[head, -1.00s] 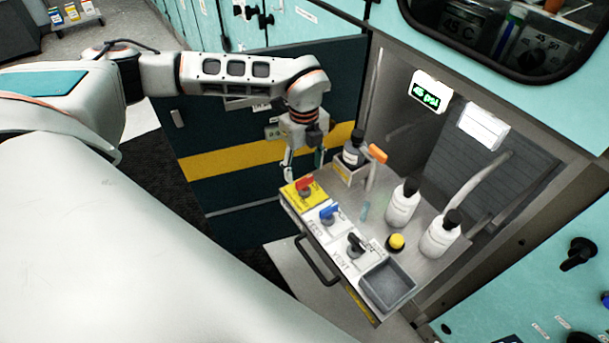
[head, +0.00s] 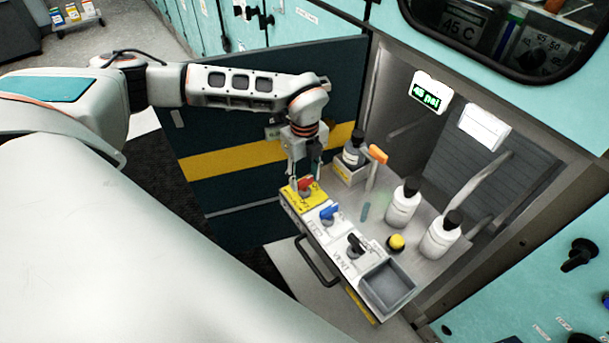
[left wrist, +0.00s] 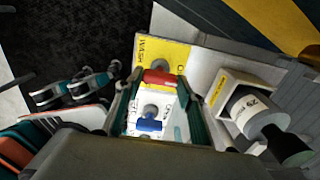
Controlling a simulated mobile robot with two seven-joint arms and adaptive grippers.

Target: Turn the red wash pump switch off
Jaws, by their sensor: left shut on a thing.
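The red wash pump switch (head: 305,186) sits on a yellow label plate (head: 294,199) at the left end of the pull-out panel. My left gripper (head: 304,180) is directly above it, pointing down, with its fingers on either side of the red handle. In the left wrist view the red handle (left wrist: 159,78) lies crosswise between the fingers (left wrist: 158,100), and the gripper is shut on it. The word "WASH" shows on the yellow label there.
A blue switch (head: 329,212) and a black switch (head: 357,243) follow along the panel. An orange-topped lever (head: 377,154) rises close to the gripper's right.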

